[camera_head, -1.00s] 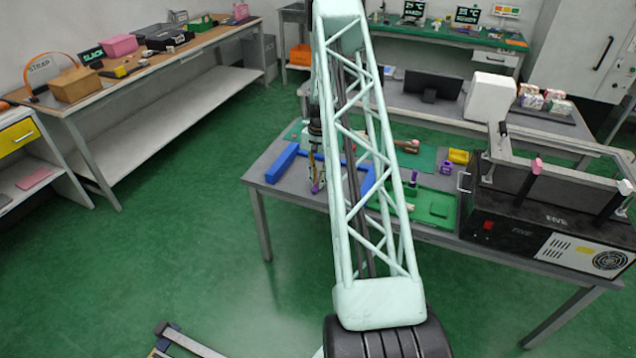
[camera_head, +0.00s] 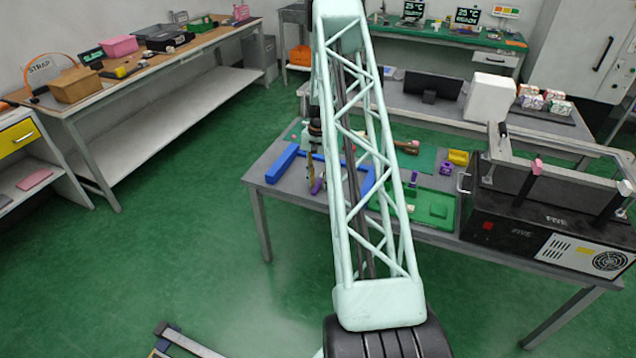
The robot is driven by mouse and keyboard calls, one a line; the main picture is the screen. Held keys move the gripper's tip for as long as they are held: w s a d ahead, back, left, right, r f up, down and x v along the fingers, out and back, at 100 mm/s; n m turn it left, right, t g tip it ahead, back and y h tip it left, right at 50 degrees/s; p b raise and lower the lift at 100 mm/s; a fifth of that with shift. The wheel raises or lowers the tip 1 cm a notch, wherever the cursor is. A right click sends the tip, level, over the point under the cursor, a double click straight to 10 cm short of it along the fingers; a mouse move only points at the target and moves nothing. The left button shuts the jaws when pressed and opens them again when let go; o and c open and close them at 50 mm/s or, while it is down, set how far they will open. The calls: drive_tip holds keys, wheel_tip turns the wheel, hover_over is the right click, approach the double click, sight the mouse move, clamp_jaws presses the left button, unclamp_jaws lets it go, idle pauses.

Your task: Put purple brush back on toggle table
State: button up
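My gripper (camera_head: 314,176) hangs down over the left part of the grey work table (camera_head: 262,172), just left of my lattice arm. A small purple piece, likely the purple brush (camera_head: 317,186), shows at its fingertips. The fingers are too small to tell whether they are open or shut on it, or whether the brush touches the table. Blue bars (camera_head: 282,163) lie on the table on both sides of the gripper. My arm hides the middle of the table.
A green tray (camera_head: 432,207), a purple block (camera_head: 445,168) and a yellow block (camera_head: 458,157) are on the table right of my arm. A black machine (camera_head: 540,225) with a raised frame stands at the right end. The green floor at left is clear.

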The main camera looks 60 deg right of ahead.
sight(319, 183)
wheel_tip(319, 183, up, 12)
drive_tip(key=p, duration=0.2)
drive_tip(key=shift+w+d, duration=0.15)
drive_tip(key=shift+d, duration=0.3)
idle(0.7)
